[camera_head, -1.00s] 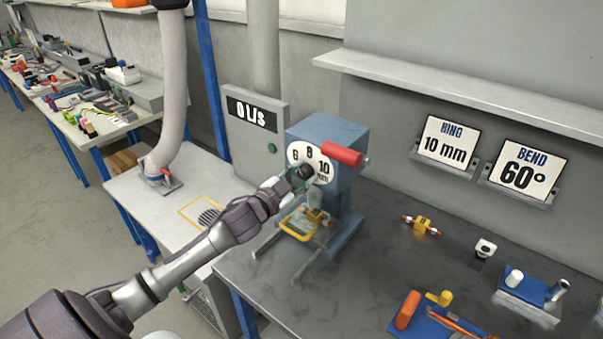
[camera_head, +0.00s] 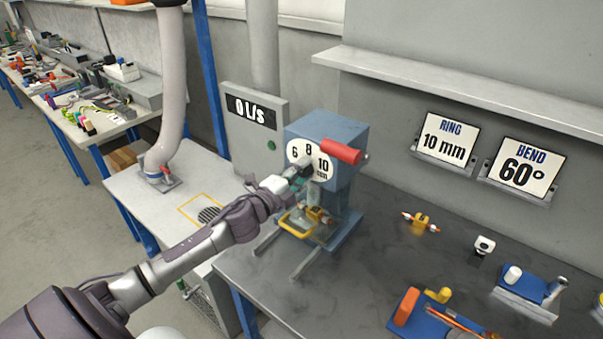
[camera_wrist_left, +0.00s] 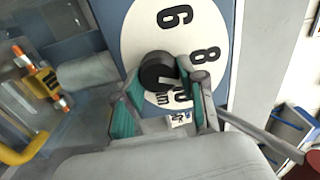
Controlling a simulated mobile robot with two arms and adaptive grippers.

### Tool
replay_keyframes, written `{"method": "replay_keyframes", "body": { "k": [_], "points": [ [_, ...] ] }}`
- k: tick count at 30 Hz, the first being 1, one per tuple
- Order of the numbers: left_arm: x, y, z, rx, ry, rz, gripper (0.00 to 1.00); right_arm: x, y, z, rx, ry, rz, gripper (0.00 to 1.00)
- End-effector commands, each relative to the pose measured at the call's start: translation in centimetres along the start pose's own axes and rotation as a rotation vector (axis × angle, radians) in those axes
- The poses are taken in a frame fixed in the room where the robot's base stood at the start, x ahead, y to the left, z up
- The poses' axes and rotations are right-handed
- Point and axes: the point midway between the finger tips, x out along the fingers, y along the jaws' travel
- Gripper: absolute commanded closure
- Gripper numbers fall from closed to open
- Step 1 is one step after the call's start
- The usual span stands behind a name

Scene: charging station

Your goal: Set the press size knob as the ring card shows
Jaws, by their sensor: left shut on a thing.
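The ring card (camera_head: 445,141) on the wall reads 10 mm. The blue press (camera_head: 338,130) stands on the bench with a white dial (camera_head: 323,161) marked 6, 8 and 10 mm. The dial also shows close up in the left wrist view (camera_wrist_left: 146,29). The black knob (camera_wrist_left: 157,72) sits on the dial between the fingertips of my left gripper (camera_wrist_left: 160,88), which is shut on it. In the head view, my left gripper (camera_head: 300,176) covers most of the knob. Which mark the knob points at is hard to make out. My right gripper is not in view.
A red handle (camera_head: 341,151) sticks out of the press beside the dial. Below is a yellow-framed guard (camera_head: 297,225). A bend card (camera_head: 522,170) reads 60°. A blue tool tray (camera_head: 425,328) and small parts lie on the bench to the right.

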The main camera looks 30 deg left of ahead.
Motion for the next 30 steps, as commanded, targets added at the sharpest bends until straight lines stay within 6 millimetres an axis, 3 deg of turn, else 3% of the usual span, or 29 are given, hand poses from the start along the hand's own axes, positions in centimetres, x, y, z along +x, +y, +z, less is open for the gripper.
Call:
{"method": "replay_keyframes", "body": {
  "k": [15, 30],
  "points": [
    [-0.03, 0.32, -0.01, 0.457, 0.002, 0.002, 0.94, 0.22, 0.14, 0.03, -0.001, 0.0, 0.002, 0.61],
    [-0.03, 0.43, 0.02, 0.662, 0.002, 0.003, 0.94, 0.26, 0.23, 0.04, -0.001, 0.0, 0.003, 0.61]
  ]
}}
